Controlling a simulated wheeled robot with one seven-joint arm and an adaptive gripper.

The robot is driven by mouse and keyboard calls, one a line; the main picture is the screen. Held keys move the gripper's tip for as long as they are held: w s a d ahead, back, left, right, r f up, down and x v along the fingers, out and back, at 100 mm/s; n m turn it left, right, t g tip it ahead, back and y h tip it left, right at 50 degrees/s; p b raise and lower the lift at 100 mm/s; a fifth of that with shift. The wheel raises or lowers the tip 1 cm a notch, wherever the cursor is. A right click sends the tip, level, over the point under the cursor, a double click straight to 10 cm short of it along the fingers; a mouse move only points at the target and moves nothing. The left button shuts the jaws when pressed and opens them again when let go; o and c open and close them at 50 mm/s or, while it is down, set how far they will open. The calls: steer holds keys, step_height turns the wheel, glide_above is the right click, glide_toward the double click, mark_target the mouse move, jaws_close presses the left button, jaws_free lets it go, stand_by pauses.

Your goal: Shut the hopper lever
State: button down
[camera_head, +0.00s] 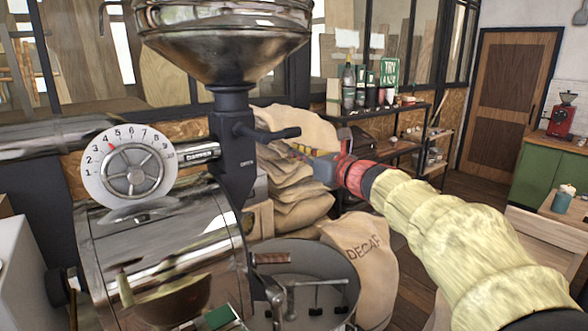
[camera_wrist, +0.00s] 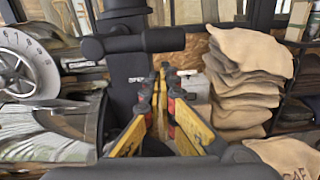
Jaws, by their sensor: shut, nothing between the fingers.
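The hopper lever (camera_head: 272,134) is a black bar that sticks out to the right from the dark column (camera_head: 231,150) under the shiny metal hopper (camera_head: 225,40). In the wrist view the lever (camera_wrist: 160,40) lies roughly level across the top of the column. My gripper (camera_head: 290,149) is shut and empty, just below and to the right of the lever in the head view. In the wrist view its yellow-sided fingers (camera_wrist: 163,78) point forward below the lever, with a visible gap in the picture. I cannot tell whether anything touches.
A numbered dial (camera_head: 132,173) sits left of the column on the roaster drum (camera_head: 165,255). A round cooling tray (camera_head: 345,290) lies below. Stacked sacks (camera_head: 300,200) stand behind the lever, and a decaf sack (camera_head: 368,260) stands to the right. A shelf (camera_head: 400,115) is farther back.

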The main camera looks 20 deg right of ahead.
steer(key=shift+d+r+n+b, duration=0.15)
steer(key=shift+r+n+b, duration=0.1)
steer(key=shift+n+b, duration=0.05)
stand_by(0.5)
